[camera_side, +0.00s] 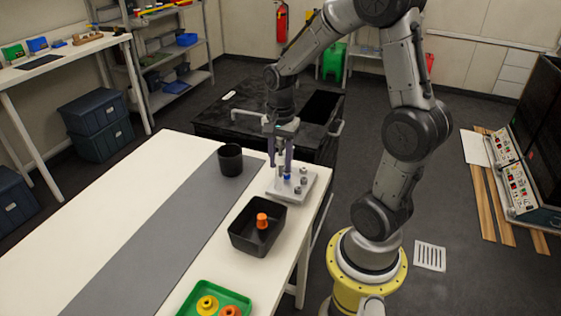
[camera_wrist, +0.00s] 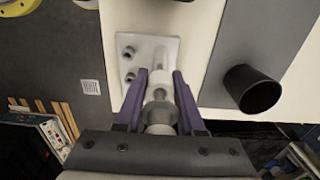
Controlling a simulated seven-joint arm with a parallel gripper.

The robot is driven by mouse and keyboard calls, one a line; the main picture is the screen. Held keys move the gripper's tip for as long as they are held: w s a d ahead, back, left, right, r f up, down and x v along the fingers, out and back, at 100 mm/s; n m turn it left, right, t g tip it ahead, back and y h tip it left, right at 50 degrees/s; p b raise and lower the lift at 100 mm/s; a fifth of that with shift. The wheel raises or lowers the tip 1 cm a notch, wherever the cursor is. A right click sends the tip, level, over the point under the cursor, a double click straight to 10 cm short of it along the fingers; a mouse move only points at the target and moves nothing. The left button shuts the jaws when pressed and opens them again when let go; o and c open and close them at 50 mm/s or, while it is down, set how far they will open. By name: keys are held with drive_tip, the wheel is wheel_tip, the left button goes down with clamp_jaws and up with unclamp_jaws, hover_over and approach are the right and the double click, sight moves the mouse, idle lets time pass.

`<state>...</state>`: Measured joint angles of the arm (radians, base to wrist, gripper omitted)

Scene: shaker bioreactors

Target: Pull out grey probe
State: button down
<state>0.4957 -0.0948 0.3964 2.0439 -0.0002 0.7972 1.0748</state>
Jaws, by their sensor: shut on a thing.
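My gripper (camera_side: 281,164) points down over the pale probe block (camera_side: 311,182) near the table's far right corner. Its two purple fingers are shut on a grey probe (camera_side: 281,158), which stands upright between them. In the wrist view my gripper (camera_wrist: 161,76) has the probe (camera_wrist: 158,94) between its fingers, above the white block (camera_wrist: 125,71). Whether the probe's lower end is still seated in the block is not clear. Several short grey pegs (camera_side: 303,180) and a small blue piece (camera_side: 287,177) stand on the block beside the fingers.
A dark cup (camera_side: 230,160) stands left of the block. A black bin (camera_side: 243,238) with an orange piece (camera_side: 262,221) in it is in front. A green tray (camera_side: 187,305) with yellow and orange parts is nearest the camera. The grey strip (camera_side: 150,240) is mostly clear.

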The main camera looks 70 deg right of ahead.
sight(280, 143)
drive_tip(key=shift+w+r, duration=0.1)
drive_tip(key=shift+r, duration=2.3)
drive_tip(key=shift+r, duration=0.3)
drive_tip(key=shift+r, duration=0.75)
drive_tip(key=shift+c, duration=2.2)
unclamp_jaws()
drive_tip(key=shift+f, duration=0.15)
wheel_tip(280, 143, up, 14)
